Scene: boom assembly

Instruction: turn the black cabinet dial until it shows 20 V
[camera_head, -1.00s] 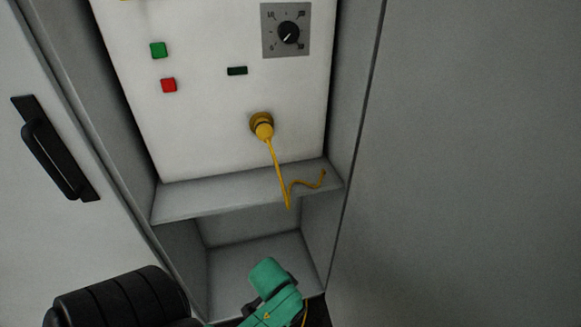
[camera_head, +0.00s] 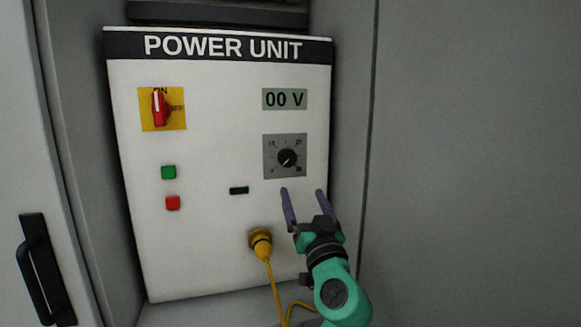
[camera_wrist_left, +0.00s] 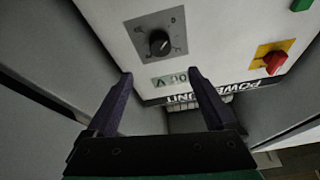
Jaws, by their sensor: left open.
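The black dial (camera_head: 287,158) sits on a grey square scale plate (camera_head: 271,171) at the right of the white power unit panel. Its white pointer line points to the lower left. The display (camera_head: 284,99) above it reads 00 V. My left gripper (camera_head: 303,190) is open and empty just below the dial, its two purple fingers pointing up towards it. In the left wrist view the dial (camera_wrist_left: 159,43) lies beyond the open fingers (camera_wrist_left: 160,76), apart from them, and the display (camera_wrist_left: 170,80) appears upside down between the fingertips. My right gripper is not in view.
A red switch (camera_head: 159,107) on a yellow plate, a green button (camera_head: 168,172) and a red button (camera_head: 173,203) are on the panel's left. A yellow plug (camera_head: 261,243) with a hanging cable is left of my gripper. Cabinet walls flank the panel closely.

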